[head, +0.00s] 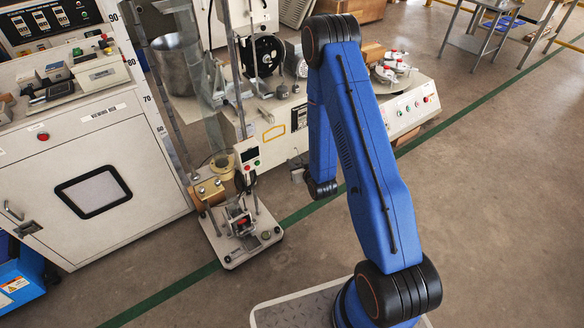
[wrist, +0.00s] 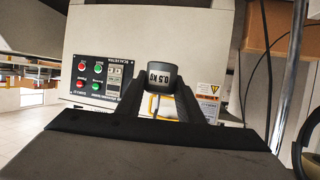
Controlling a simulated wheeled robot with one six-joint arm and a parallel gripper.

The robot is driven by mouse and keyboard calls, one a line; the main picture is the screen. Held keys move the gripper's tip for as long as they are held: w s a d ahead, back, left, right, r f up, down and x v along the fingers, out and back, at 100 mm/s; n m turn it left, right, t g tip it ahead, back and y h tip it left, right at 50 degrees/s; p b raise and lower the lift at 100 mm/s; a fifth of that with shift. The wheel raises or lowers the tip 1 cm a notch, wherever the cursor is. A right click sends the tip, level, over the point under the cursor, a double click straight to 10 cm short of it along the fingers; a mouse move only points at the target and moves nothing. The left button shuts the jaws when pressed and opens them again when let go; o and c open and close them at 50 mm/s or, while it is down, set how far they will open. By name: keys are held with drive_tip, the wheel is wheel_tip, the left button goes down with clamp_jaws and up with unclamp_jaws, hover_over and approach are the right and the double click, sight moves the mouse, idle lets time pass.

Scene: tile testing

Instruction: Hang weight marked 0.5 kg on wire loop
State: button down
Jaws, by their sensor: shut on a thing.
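A dark weight (wrist: 162,78) marked "0.5 KG" shows in the wrist view, with its marking upside down. My gripper (wrist: 160,88) is shut on it, with one black finger on each side. In the head view my gripper (head: 299,173) is at the end of the blue arm, in front of the white machine and right of the small test stand (head: 240,240). The weight is too small to make out there. I cannot make out the wire loop in either view.
The test stand has upright posts and a handheld gauge (head: 247,154). A white cabinet (head: 90,190) stands at the left. The white machine (head: 280,130) is behind my gripper; its button panel (wrist: 103,76) shows in the wrist view.

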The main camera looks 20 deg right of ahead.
drive_tip(key=shift+s+a+f, duration=0.5)
drive_tip(key=shift+s+a, duration=0.05)
drive_tip(key=w+a+f, duration=0.1)
drive_tip(key=w+a, duration=0.1)
drive_tip(key=w, duration=0.5)
drive_tip(key=w+a+f, duration=0.1)
drive_tip(key=w+a, duration=0.1)
drive_tip(key=w, duration=0.6)
drive_tip(key=shift+a+f, duration=0.25)
drive_tip(key=shift+a, duration=0.15)
idle(1.7)
drive_tip(key=shift+f, duration=0.4)
idle(0.8)
drive_tip(key=c, duration=1.2)
unclamp_jaws()
drive_tip(key=shift+o, duration=0.2)
drive_tip(key=shift+s, duration=0.1)
drive_tip(key=v, duration=1.7)
